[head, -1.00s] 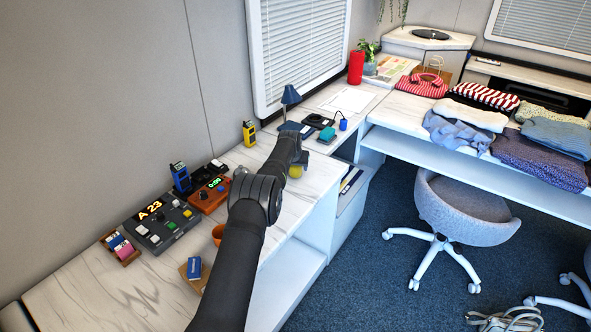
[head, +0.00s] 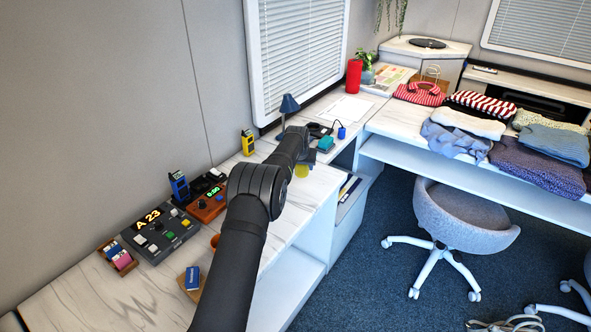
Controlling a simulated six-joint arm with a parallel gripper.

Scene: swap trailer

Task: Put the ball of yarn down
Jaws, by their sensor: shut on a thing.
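A small rounded yellow thing, which I take to be the ball of yarn (head: 301,171), shows at the far end of my arm. My gripper (head: 304,162) is shut on it, pointing away from me, and is mostly hidden by my own arm. The ball appears over the white marbled worktop (head: 290,222), toward its far end. I cannot tell whether it touches the worktop.
A yellow radio (head: 248,142) and a blue lamp (head: 289,104) stand left of and beyond the gripper. A teal object (head: 326,143) lies just beyond. Consoles with displays (head: 158,232) fill the near left. The grey chair (head: 462,217) stands on the floor at right.

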